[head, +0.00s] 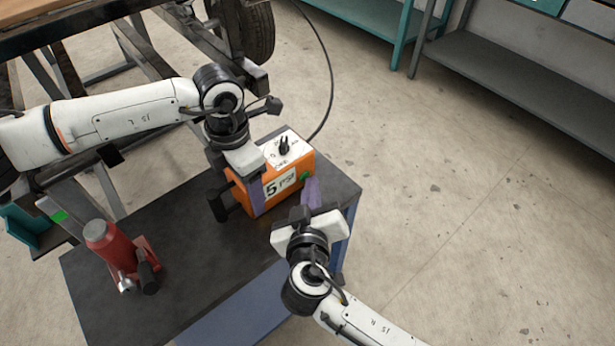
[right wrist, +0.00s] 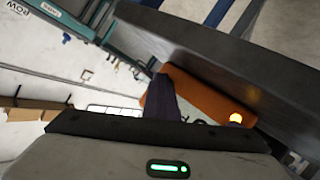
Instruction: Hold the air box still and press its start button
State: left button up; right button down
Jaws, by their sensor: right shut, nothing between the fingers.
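The air box (head: 238,193) is orange with a white top bearing a black knob and a "5 PSI" label on its front. It stands on a dark tabletop. My left gripper (head: 240,190) is at the box's left end, with one purple finger against or just before the front face. Its other finger is hidden, so its grip is unclear. My right gripper (head: 312,192) is shut and empty, its purple fingertips beside the box's right end, close to a green button (head: 305,177). The right wrist view shows the box (right wrist: 195,97) beyond the fingertips (right wrist: 162,98) and a glowing yellow spot (right wrist: 236,118).
A red bottle jack (head: 110,245) stands on the left of the dark table (head: 200,265). A black hose (head: 331,85) curves up behind the box. A wheel and metal frame (head: 245,30) stand behind. Grey shelving (head: 520,80) is at the back right; the floor between is clear.

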pick_arm(q)
jog(key=shift+s+d, duration=0.1)
jog(key=shift+d, duration=0.1)
pick_arm(e)
jog(key=shift+r, duration=0.1)
jog(key=shift+s+d, duration=0.45)
jog(key=shift+s, duration=0.1)
jog(key=shift+s+d, duration=0.15)
jog(key=shift+d, duration=0.05)
pick_arm(q)
jog(key=shift+a, duration=0.1)
